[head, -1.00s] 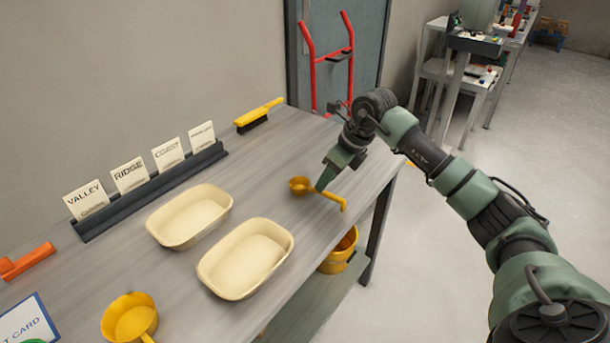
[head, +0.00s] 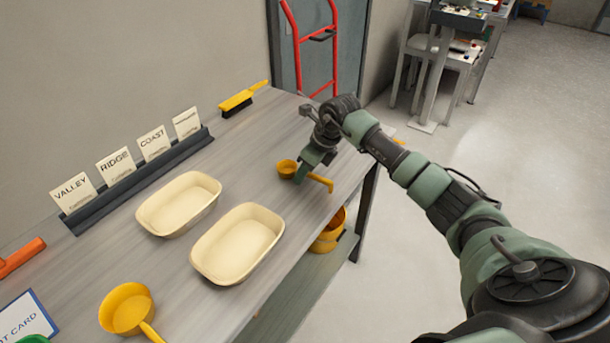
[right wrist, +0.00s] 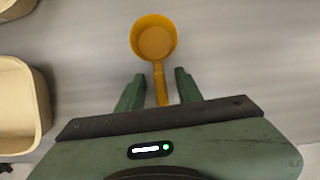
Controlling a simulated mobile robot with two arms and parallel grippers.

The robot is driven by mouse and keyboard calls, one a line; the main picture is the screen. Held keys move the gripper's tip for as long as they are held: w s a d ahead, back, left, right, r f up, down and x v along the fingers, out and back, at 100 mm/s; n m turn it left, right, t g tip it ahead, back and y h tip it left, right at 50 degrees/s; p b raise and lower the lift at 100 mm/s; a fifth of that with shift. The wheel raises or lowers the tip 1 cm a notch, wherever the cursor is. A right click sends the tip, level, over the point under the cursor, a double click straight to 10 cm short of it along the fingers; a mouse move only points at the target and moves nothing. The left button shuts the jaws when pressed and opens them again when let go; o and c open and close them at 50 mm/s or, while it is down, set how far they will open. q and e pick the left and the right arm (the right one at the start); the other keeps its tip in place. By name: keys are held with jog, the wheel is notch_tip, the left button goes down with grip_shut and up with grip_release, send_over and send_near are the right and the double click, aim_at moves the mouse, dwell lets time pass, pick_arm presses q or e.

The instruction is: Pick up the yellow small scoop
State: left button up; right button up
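The small yellow scoop (head: 287,168) lies on the grey table near its right end, its handle pointing right toward the front edge. It also shows in the right wrist view (right wrist: 154,40). My right gripper (head: 302,177) is over the scoop's handle, close to the bowl. In the right wrist view the gripper (right wrist: 158,88) is open, with one finger on each side of the handle and a gap on both sides. The bowl lies beyond the fingertips. My left gripper is not in view.
Two cream trays (head: 180,204) (head: 238,244) stand left of the small scoop. A larger yellow scoop (head: 127,309) lies at the near left. A yellow brush (head: 244,98) and a card rack (head: 137,181) line the back. A yellow bucket (head: 328,232) is below the table.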

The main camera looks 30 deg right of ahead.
grip_shut()
notch_tip(320, 180, up, 20)
jog(key=b, duration=0.1)
dwell(0.4)
